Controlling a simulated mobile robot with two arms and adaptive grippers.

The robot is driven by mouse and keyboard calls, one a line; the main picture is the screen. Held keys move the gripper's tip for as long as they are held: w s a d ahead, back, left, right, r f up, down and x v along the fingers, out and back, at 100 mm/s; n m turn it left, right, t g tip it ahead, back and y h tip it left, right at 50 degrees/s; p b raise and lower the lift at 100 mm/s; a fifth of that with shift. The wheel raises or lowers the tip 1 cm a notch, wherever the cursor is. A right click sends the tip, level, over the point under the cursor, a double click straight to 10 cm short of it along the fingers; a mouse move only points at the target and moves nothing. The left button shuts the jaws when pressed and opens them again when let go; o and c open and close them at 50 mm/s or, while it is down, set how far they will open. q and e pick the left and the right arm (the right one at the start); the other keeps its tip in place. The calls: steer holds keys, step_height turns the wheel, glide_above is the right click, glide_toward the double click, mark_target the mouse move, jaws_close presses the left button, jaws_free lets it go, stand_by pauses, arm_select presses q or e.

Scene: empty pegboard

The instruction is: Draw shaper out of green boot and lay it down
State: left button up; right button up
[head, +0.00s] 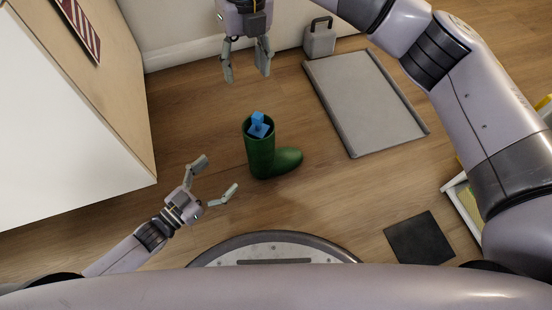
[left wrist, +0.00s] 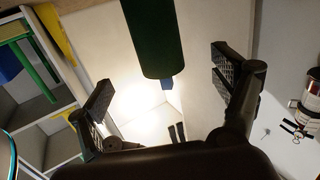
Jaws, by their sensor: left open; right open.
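The green boot (head: 261,155) stands upright on the wooden floor, its toe to the right. The blue shaper (head: 258,126) sits in its shaft, with the blue top showing above the rim; the rest is hidden inside. My left gripper (head: 218,177) is open and empty to the left of the boot, apart from it. In the left wrist view the dark green boot shaft (left wrist: 151,38) shows between and beyond the open fingers, with a bit of the blue shaper (left wrist: 167,84) at its end. My right gripper (head: 247,75) is open and empty, above the boot in the picture.
A grey tray (head: 366,100) lies on the floor to the right of the boot. A grey weight-like block with a handle (head: 319,40) stands by the wall. A dark square mat (head: 420,238) lies lower right. A white cabinet (head: 65,130) bounds the left. Floor around the boot is clear.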

mark_target(264, 135)
arm_select(q)
steer(key=x, duration=1.7)
steer(key=shift+d, duration=0.55)
steer(key=c, duration=1.8)
